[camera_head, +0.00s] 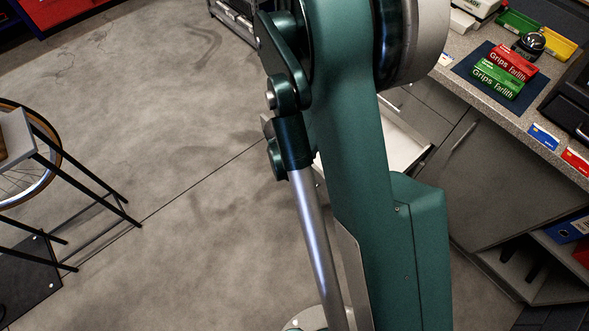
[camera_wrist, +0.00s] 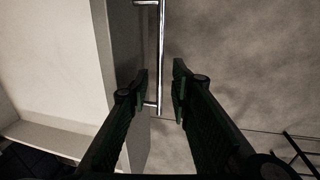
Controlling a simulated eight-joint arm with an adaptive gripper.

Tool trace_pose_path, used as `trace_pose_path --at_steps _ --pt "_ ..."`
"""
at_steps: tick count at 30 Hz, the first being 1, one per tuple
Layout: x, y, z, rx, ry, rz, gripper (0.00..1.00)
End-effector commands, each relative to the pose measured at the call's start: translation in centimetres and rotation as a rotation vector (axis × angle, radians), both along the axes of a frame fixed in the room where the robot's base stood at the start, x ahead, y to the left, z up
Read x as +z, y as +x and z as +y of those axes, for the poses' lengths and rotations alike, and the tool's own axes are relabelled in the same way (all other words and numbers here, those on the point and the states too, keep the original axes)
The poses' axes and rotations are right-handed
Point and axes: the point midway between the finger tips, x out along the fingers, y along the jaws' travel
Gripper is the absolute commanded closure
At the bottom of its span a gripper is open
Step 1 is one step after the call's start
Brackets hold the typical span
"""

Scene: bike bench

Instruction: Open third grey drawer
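A grey drawer stands pulled out; its pale inside (camera_head: 402,142) shows behind my arm in the head view. In the wrist view the drawer's pale inside (camera_wrist: 50,65) is at the left, with its grey front (camera_wrist: 128,45) beside it. The metal bar handle (camera_wrist: 162,35) runs along that front. My gripper (camera_wrist: 160,85) is open, with one finger on each side of the handle's lower part and gaps visible. Contact cannot be told. My arm hides the gripper and the drawer front in the head view. I cannot tell which drawer in the stack this is.
A counter (camera_head: 455,45) at the right holds red and green boxes on a dark mat (camera_head: 463,72). A grey cabinet door (camera_head: 480,185) is below it. A black-legged stand (camera_head: 85,185) with a wheel is at the left. The floor (camera_head: 190,150) between is clear.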

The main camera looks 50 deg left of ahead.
Motion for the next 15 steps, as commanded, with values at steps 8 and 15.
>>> trace_pose_path --at_steps 8,15 --pt "2.8 -0.6 -0.1 0.001 0.0 0.0 0.78" --pt "5.3 -1.1 -0.1 0.0 0.0 0.0 0.78"
